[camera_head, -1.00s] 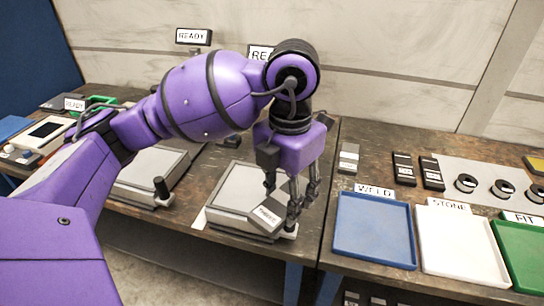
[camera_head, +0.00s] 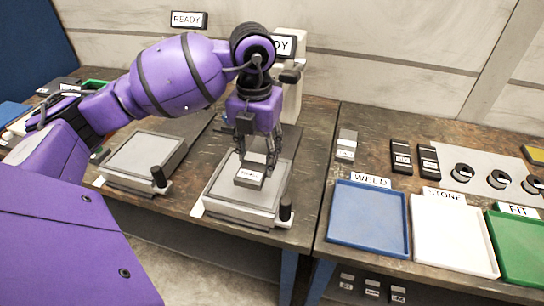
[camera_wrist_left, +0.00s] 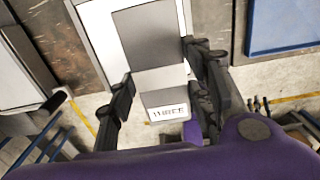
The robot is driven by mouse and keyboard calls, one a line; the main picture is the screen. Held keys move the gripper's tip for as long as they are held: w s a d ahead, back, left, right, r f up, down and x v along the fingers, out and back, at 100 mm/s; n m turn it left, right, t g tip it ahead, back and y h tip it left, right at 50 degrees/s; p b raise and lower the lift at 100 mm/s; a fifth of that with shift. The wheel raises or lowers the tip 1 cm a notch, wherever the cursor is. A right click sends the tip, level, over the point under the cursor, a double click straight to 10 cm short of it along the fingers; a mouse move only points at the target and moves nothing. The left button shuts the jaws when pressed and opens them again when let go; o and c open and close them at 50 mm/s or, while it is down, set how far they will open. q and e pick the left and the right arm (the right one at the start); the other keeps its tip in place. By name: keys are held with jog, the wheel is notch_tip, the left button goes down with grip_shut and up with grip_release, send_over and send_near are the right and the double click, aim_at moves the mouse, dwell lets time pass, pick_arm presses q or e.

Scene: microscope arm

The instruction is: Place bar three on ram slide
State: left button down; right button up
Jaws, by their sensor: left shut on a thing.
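Bar three (camera_head: 250,177) is a grey block with a white label, held level between the fingers of my left gripper (camera_head: 257,163). The left wrist view shows the bar (camera_wrist_left: 150,35) with its "THREE" label facing my palm and a finger on each side (camera_wrist_left: 165,85). The bar is over the middle of a light grey slide plate (camera_head: 225,187) on a low fixture with a black upright knob (camera_head: 286,209) at its front right. I cannot tell whether the bar touches the plate. My right gripper is not in view.
A similar fixture (camera_head: 145,155) stands to the left. A white machine column (camera_head: 290,100) with a "READY" sign stands behind. On the right table are a blue tray (camera_head: 368,222), a white tray (camera_head: 452,240), a green tray (camera_head: 520,255) and dark bars (camera_head: 401,157).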

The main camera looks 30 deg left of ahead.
aim_at(249, 159)
pick_arm(q)
jog(key=a+f, duration=0.1)
jog(key=w+a+f, duration=0.1)
jog(key=f, duration=0.1)
jog(key=a+f, duration=0.1)
jog(key=f, duration=0.1)
jog(key=shift+w+a, duration=0.3)
jog(key=shift+a, duration=0.05)
jog(key=shift+a+f, duration=0.1)
jog(key=shift+f, duration=1.45)
jog(key=shift+f, duration=0.2)
jog(key=c, duration=0.9)
grip_release()
notch_tip(249, 159, up, 12)
